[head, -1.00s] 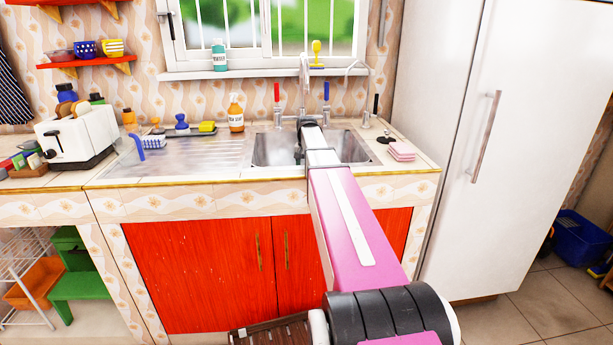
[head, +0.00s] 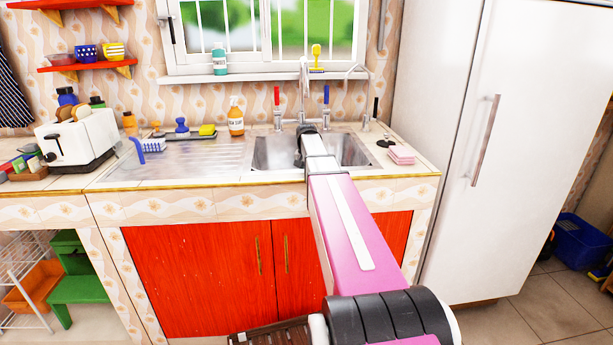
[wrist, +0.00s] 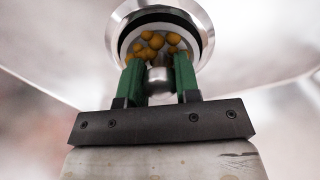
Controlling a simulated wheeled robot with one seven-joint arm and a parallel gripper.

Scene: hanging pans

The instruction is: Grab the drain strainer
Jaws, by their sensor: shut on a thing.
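The drain strainer (wrist: 128,47) shows in the wrist view as a round pale-rimmed basket with several orange-yellow balls in it. It sits within the shiny metal drain ring (wrist: 200,18); whether it is lifted off its seat I cannot tell. My gripper (wrist: 160,78) has its two green fingers on either side of the strainer's upright metal knob (wrist: 159,80), shut on it. In the head view my arm reaches down into the metal sink (head: 272,152), and the strainer and fingertips are hidden there.
The tap (head: 304,90) stands behind the sink, with red and blue handles beside it. An orange soap bottle (head: 236,118) is at the back left. Pink sponges (head: 401,155) lie to the right. The drainboard (head: 190,158) is mostly clear.

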